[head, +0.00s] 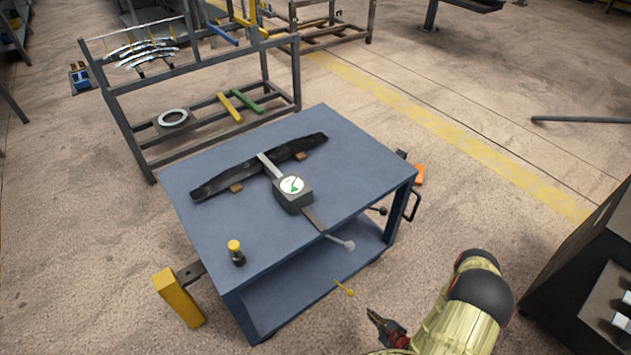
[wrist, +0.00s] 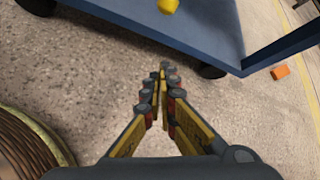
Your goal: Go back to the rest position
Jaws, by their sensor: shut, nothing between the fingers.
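My gripper (wrist: 162,78) is shut and empty in the wrist view, its fingertips together over the bare floor. In the head view my arm is at the lower right, beside the front of the blue table (head: 190,195) and apart from it. The gripper's fingers are hard to make out there. On the table, a dark spring leaf (head: 225,178) lies on small wooden blocks. A gauge with a round white dial (head: 292,185) stands at the leaf's middle. A small black bottle with a yellow cap (head: 236,252) stands near the table's front left.
A dark metal rack (head: 130,140) with curved springs stands behind the table. A dark cabinet (head: 590,270) is at the right. A yellow block (head: 178,298) sticks out at the table's left. An orange item (wrist: 280,72) lies beyond the table. The floor between table and cabinet is mostly free.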

